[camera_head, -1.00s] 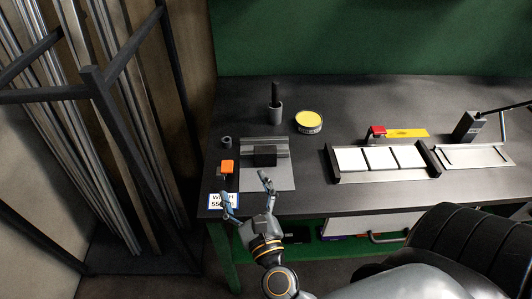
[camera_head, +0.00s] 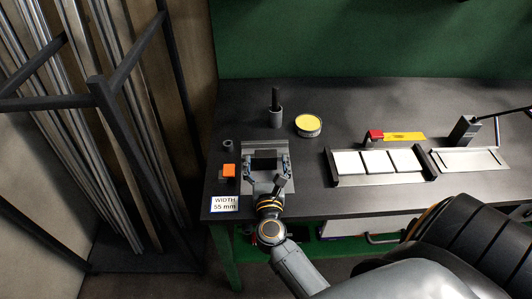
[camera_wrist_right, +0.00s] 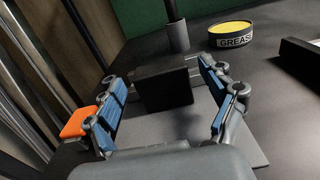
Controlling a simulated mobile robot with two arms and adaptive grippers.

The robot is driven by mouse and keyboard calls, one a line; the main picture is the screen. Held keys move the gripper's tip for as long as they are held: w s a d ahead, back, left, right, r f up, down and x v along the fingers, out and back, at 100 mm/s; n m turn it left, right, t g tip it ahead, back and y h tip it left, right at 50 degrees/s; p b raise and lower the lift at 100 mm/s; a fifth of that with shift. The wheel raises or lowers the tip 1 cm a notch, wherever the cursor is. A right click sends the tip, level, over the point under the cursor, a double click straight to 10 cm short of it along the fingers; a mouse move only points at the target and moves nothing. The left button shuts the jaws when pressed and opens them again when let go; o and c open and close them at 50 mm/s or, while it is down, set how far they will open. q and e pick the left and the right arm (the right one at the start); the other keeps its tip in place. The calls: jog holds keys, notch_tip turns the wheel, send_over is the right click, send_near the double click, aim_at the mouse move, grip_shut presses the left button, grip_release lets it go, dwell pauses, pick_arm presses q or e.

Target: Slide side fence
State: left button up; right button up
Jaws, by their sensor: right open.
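A black block (camera_head: 263,158), which may be the side fence, stands on a grey metal plate (camera_head: 291,180) with rails along its far side. The block also shows in the right wrist view (camera_wrist_right: 165,90). My right gripper (camera_head: 265,165) is open, its fingers pointing away from me. In the right wrist view its blue-padded fingers (camera_wrist_right: 162,88) are spread to the left and right of the block, with gaps visible on both sides. A card (camera_head: 224,204) reading "WIDTH 55 mm" lies at the front left of the bench. My left gripper is not in view.
An orange block (camera_head: 229,170) sits close left of the plate. A small dark ring (camera_head: 227,145), a cup with a black handle (camera_head: 275,117) and a yellow grease tin (camera_head: 308,125) stand behind. A tray of white tiles (camera_head: 335,179) lies to the right.

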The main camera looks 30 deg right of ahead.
jog(key=shift+x, duration=1.05)
